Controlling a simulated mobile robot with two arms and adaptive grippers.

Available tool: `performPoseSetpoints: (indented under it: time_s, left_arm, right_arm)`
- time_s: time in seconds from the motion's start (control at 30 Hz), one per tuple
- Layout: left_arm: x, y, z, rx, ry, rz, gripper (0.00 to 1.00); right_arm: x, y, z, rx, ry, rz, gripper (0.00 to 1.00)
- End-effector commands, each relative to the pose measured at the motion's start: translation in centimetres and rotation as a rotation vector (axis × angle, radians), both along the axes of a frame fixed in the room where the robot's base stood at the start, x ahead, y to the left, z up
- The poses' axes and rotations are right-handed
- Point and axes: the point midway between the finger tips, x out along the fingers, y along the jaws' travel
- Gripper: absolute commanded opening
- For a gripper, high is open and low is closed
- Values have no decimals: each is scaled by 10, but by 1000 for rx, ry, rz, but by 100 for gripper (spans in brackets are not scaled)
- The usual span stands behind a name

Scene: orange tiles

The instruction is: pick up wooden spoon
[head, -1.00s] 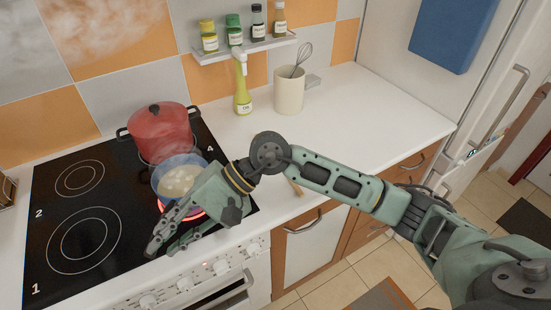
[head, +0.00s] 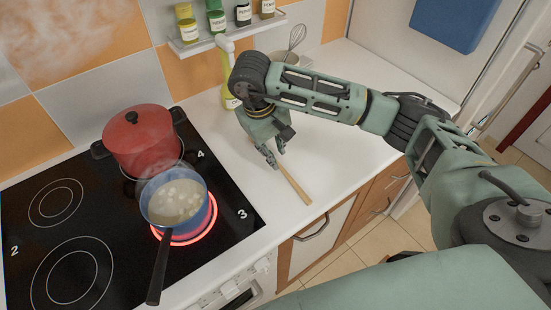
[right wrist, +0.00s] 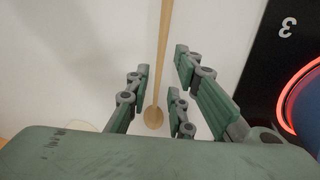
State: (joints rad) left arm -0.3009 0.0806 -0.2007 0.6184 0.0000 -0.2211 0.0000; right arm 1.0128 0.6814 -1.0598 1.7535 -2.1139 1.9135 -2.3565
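The wooden spoon (head: 294,183) lies on the white counter to the right of the stove in the head view. Its handle end points toward the front edge, and its far end is hidden by my right gripper (head: 272,158). In the right wrist view the spoon (right wrist: 163,50) runs between the open fingers of the right gripper (right wrist: 160,85), with its round bowl (right wrist: 153,117) nearest the palm. The fingers stand apart on both sides of it, and I see no grip on it. My left gripper is not in view.
A blue pot (head: 176,204) of pale contents sits on the glowing burner, its handle pointing toward the front. A red lidded pot (head: 138,140) stands behind it. An oil bottle (head: 228,88) and a whisk holder (head: 288,60) are behind my right arm. The counter's right side is clear.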

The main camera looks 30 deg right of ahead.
Motion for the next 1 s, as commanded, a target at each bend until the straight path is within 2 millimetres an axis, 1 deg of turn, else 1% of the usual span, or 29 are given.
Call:
performPoseSetpoints:
  time_s: [0.03, 0.1, 0.17, 0.27, 0.4, 0.5, 0.6, 0.63, 0.87, 1.0]
  left_arm:
    - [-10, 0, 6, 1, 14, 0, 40]
    - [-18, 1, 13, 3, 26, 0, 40]
    - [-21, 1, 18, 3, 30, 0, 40]
    - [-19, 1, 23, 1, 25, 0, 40]
    - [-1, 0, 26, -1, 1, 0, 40]
    - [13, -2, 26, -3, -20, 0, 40]
    - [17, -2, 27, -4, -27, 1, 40]
    - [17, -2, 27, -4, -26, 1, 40]
    - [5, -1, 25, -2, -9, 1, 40]
    - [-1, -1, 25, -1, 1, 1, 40]
  right_arm:
    - [-1, -1, -3, 2, 4, -1, 21]
    - [-2, -3, -11, 1, 6, -1, 21]
    - [-2, -5, -19, 2, 6, -2, 21]
    - [-1, -7, -35, 3, 5, -3, 21]
    - [0, -9, -46, 3, 1, 0, 21]
    - [1, -10, -48, 3, -2, 0, 21]
    - [1, -9, -48, 3, -2, 0, 21]
    - [1, -9, -48, 3, -2, 0, 21]
    - [1, -9, -48, 3, -1, 0, 1]
    - [1, -9, -48, 3, -1, 0, 0]
